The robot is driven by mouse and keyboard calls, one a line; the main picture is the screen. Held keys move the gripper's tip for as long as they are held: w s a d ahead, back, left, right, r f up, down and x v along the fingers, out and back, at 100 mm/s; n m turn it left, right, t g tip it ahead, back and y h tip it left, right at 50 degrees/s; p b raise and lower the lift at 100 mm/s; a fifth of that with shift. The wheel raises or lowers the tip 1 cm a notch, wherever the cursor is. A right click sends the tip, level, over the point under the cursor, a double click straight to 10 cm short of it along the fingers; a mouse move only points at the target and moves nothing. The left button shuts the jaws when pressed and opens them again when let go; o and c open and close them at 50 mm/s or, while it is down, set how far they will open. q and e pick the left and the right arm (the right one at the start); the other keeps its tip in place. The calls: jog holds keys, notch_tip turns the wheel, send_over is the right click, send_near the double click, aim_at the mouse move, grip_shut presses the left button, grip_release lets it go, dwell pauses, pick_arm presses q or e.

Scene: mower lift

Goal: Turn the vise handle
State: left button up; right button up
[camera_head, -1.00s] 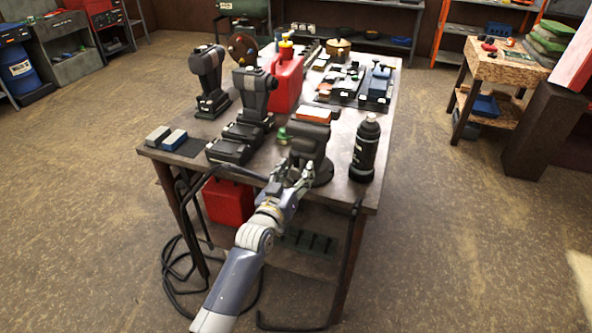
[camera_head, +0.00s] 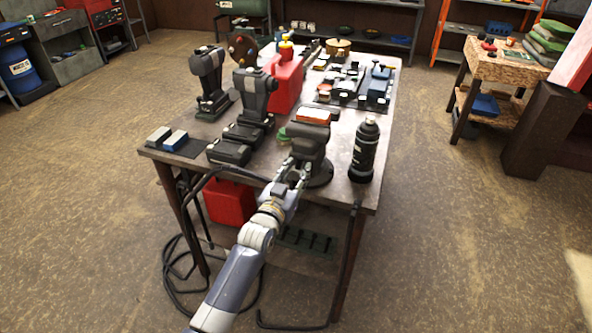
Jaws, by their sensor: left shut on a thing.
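The dark grey vise (camera_head: 309,145) stands upright at the near edge of the workbench, with an orange-topped block at its jaws. My left gripper (camera_head: 297,171) reaches up from below to the front of the vise. Its fingers are shut on the vise handle at the vise's near side. The handle itself is too small and too covered by the fingers to make out clearly. My right gripper is not in view.
Two cordless drills (camera_head: 252,98) stand to the left on the workbench (camera_head: 338,196). A red can (camera_head: 287,85) is behind. A dark cable hangs off the near edge.

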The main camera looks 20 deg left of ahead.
pick_arm(q)
jog(key=shift+m, duration=0.4)
jog(key=o, duration=1.1)
jog(key=s, duration=1.2)
jog(key=shift+a, duration=0.4)
